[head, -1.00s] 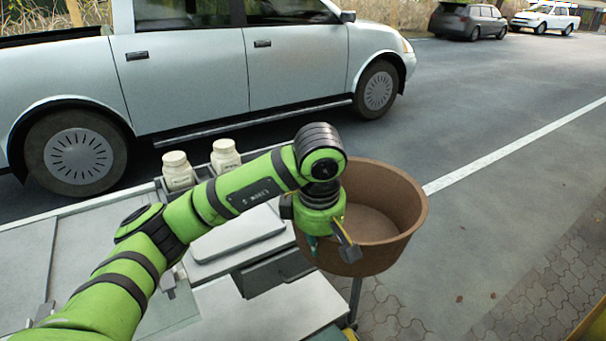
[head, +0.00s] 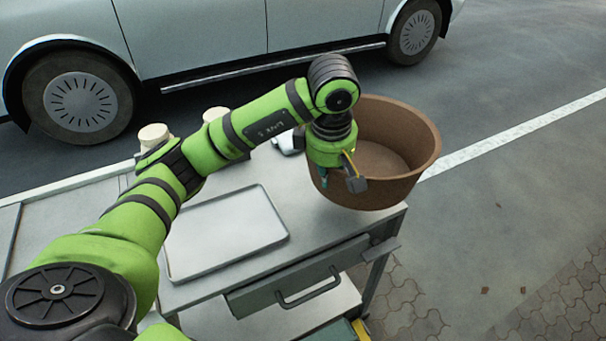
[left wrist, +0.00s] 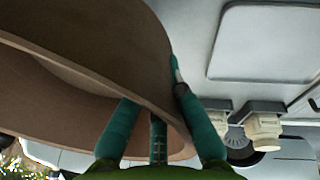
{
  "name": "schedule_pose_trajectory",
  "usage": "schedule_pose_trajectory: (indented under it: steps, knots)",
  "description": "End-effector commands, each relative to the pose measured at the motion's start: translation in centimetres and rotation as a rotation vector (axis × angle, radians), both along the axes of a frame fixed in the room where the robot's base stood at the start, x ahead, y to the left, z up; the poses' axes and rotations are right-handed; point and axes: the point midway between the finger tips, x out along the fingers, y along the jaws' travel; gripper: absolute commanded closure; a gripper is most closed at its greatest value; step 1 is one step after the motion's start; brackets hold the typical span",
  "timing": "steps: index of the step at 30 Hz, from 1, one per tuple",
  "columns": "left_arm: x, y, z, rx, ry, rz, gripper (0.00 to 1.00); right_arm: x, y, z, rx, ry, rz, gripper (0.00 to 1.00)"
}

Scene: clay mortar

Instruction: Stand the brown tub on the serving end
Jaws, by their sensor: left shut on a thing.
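The brown tub (head: 408,135) is wide, round and open at the top. In the left wrist view the teal fingers (left wrist: 158,125) lie on both sides of the tub wall (left wrist: 110,45). The tub hides the cart's far right corner. I cannot tell whether its base touches the cart top. My right gripper is not in view.
A flat grey tray (head: 225,235) lies on the cart top left of the tub. Two pale jars (head: 153,136) stand behind my arm, partly hidden. A drawer with a handle (head: 308,288) is at the cart's front. A parked car (head: 190,45) stands behind.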

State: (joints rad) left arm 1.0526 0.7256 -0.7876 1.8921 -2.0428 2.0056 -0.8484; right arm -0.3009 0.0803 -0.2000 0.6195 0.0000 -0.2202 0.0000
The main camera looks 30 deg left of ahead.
Motion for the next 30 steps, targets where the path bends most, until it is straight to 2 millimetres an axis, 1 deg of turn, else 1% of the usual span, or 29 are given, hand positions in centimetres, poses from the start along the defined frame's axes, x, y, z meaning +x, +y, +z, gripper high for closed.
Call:
schedule_pose_trajectory:
  steps: [1,6,9,12,17,21,24,27,30]
  knots:
    - [0.0,1.4,-0.8,0.000,0.005,0.010,1.00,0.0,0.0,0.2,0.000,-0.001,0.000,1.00]
    - [0.2,5.3,-2.8,0.003,0.003,0.009,1.00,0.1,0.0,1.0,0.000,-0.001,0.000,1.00]
    - [0.3,7.1,-3.9,0.003,0.001,0.006,1.00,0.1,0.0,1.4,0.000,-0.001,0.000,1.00]
    - [0.4,8.3,-4.7,0.001,-0.002,0.005,1.00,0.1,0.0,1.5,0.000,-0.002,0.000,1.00]
    - [0.5,8.9,-5.6,0.000,-0.002,0.001,1.00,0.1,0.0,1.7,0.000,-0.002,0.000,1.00]
    - [0.4,9.0,-7.6,-0.001,0.002,0.001,1.00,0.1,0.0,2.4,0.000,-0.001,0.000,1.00]
    - [0.4,8.9,-8.8,-0.001,0.000,0.001,1.00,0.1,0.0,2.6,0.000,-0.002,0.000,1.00]
    - [0.5,8.9,-9.2,0.000,-0.004,0.001,1.00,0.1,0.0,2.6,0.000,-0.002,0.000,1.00]
    - [0.6,8.9,-9.2,0.000,-0.005,0.001,1.00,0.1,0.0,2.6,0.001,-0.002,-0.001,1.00]
